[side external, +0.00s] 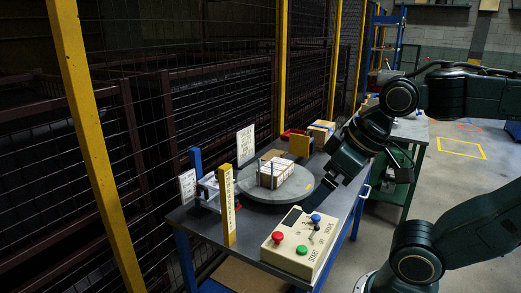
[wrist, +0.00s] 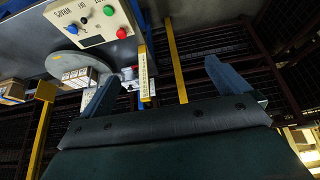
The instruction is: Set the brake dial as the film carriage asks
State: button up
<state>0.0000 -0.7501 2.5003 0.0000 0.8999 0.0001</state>
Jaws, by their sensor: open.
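In the side view, the film carriage seems to be the grey and white unit (side external: 207,190) by a blue post, at the table's left end. I cannot make out a brake dial or its setting. A white card (side external: 188,185) stands beside the unit; its marks are too small to read. The turntable also shows there, partly hidden, at upper left.
A cream control box (side external: 282,262) with red, green and blue knobs and a small lever sits at the table's front. Cartons (side external: 275,175) stand on the turntable. A yellow marked post (side external: 228,210) rises near the carriage. Another white card (side external: 246,142) stands behind. Mesh fencing runs along the back.

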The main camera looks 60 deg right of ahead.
jog(key=shift+c, duration=0.2)
jog(key=shift+w+r, duration=0.1)
jog(key=shift+w, duration=0.05)
jog(key=c, duration=0.7)
jog(key=shift+w+d+r, duration=0.1)
jog(key=shift+w+r, duration=0.05)
jog(key=shift+w, duration=0.05)
jog(key=c, duration=0.3)
jog(key=w+d+r+m+h, duration=0.1)
jog(key=w+d+m, duration=0.15)
jog(key=w, duration=0.55)
jog(key=w+d+r+m+g, duration=0.1)
jog(key=w+d+r, duration=0.15)
jog(key=w, duration=0.45)
jog(key=w+d+r+m+h, duration=0.1)
jog(key=w+d, duration=0.2)
jog(key=w, duration=0.5)
jog(key=w+d+f+m, duration=0.1)
jog(key=w+d+f, duration=0.3)
jog(key=w, duration=0.2)
jog(key=w+d+f+m+g, duration=0.1)
jog(key=w+d+f+m, duration=0.1)
jog(key=w+d+f, duration=0.2)
jog(key=w+d+f+m+h, duration=0.1)
jog(key=w+d+f, duration=0.3)
jog(key=w+f, duration=0.2)
jog(key=shift+w+f+m, duration=0.1)
jog(key=shift+w+m, duration=0.15)
jog(key=shift+w, duration=1.05)
jog(key=shift+f, duration=0.1)
